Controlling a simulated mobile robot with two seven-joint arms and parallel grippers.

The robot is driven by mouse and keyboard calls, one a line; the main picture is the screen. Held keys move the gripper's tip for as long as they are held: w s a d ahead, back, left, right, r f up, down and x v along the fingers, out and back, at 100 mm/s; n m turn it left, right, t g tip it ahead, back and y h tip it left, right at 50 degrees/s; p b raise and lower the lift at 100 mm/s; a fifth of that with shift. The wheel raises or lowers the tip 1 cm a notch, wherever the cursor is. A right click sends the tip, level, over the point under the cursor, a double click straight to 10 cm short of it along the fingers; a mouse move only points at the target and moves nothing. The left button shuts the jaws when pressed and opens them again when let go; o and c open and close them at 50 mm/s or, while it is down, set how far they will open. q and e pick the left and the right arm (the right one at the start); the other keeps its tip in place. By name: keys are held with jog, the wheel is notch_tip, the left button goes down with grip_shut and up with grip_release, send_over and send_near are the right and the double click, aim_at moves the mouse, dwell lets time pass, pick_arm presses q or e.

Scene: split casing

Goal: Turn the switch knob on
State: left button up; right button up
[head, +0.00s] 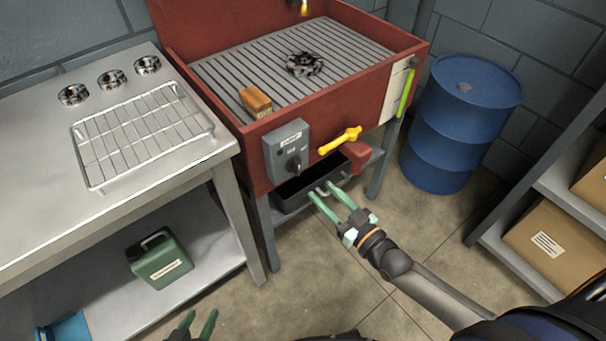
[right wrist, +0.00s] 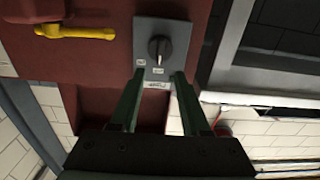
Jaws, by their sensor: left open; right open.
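The switch knob (head: 292,164) is a dark round knob on a grey switch box fixed to the front of the red washer basin. In the right wrist view the knob (right wrist: 159,48) sits on the grey plate, ahead of the fingertips. My right gripper (head: 340,190) is open and empty, below and to the right of the switch box, and apart from it. Its two green fingers (right wrist: 157,80) show in the right wrist view, pointing toward the plate.
A yellow valve handle (head: 340,141) juts from the basin front right of the switch box. A black tray (head: 300,188) sits below. The steel table (head: 40,215) stands at left, a blue drum (head: 460,120) at right. The floor in front of the basin is clear.

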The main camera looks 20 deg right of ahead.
aim_at(299, 169)
jog(key=b+x, duration=0.1)
jog(key=x, duration=0.7)
jog(key=shift+w+a+f, duration=0.1)
jog(key=shift+w, duration=0.1)
jog(key=shift+c, duration=0.3)
grip_shut()
